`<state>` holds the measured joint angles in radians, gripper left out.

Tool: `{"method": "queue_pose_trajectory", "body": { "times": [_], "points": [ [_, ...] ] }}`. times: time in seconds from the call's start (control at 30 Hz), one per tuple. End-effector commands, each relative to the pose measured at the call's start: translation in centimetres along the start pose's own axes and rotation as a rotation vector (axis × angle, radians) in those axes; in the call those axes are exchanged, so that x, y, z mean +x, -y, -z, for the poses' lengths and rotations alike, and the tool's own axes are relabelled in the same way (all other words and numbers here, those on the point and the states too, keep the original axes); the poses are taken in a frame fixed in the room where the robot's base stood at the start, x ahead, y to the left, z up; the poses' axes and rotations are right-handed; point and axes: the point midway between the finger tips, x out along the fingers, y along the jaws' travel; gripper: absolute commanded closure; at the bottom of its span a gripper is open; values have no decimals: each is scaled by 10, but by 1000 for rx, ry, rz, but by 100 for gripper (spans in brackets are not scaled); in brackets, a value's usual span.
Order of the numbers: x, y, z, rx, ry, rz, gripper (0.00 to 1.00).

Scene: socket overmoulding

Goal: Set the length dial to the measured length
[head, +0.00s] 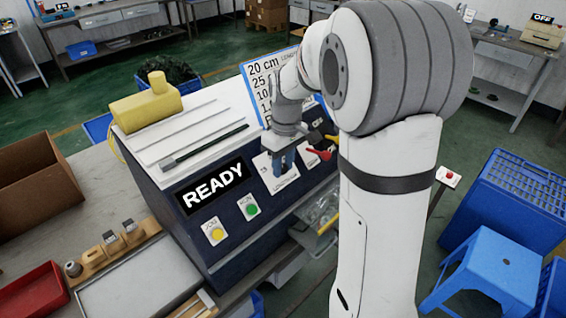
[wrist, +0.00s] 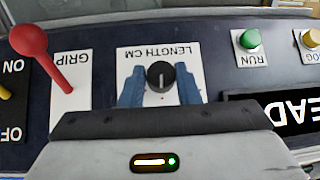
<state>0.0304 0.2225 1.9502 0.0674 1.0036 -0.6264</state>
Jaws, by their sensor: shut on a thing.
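The length dial (wrist: 160,75) is a small black round knob on a white plate (wrist: 128,58) marked LENGTH CM, upside down in the wrist view. A small red dot shows on the plate beside the knob. My gripper (wrist: 160,88) has its blue fingers on either side of the knob and is shut on it. In the head view my gripper (head: 284,163) is at the machine's sloped front panel and hides the dial. The dial's number marks are too small or hidden to read. The machine's display (head: 213,187) reads READY.
A green RUN button (wrist: 250,39) and a yellow JOG button (wrist: 311,38) are on one side of the dial. A red GRIP lever (wrist: 46,62) is on the other. A chart (head: 262,82) listing cm values stands behind the panel, partly hidden by my arm. Blue stools (head: 497,262) stand right.

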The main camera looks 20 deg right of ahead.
Motion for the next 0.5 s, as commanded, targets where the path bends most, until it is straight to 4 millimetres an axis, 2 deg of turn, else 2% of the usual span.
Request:
{"method": "queue_pose_trajectory", "body": {
  "times": [0.5],
  "points": [
    [1,-6,-2,298,-33,320,94]
  ]
}}
